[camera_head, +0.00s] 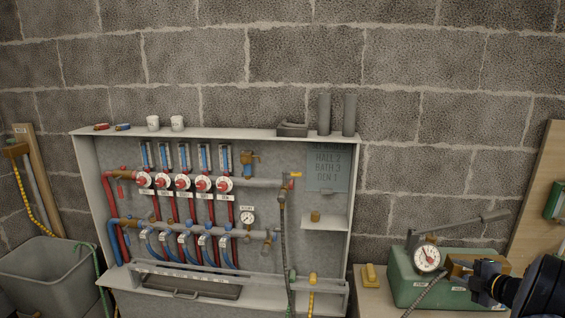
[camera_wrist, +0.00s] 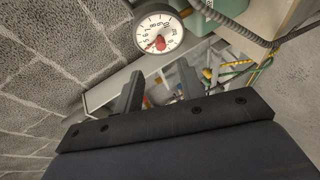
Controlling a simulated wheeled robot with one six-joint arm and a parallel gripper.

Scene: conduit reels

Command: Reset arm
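My gripper (camera_head: 478,280) reaches in from the right edge of the head view, in front of the green pump box (camera_head: 410,288) with its round gauge (camera_head: 427,258). In the wrist view my gripper (camera_wrist: 160,84) shows two dark fingers spread apart, with nothing held between them. The gauge also shows near the top of the wrist view (camera_wrist: 158,34). A brass-coloured block (camera_head: 462,266) sits on the green box close to my gripper, partly hidden by it; I cannot tell whether they touch.
An open grey manifold cabinet (camera_head: 353,190) stands against the block wall, with red and blue pipes, valves and a small gauge (camera_head: 247,217). A grey tub (camera_head: 45,270) is at the left. A yellow block (camera_head: 370,276) lies beside the green box. A wooden board (camera_head: 535,195) leans at the right.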

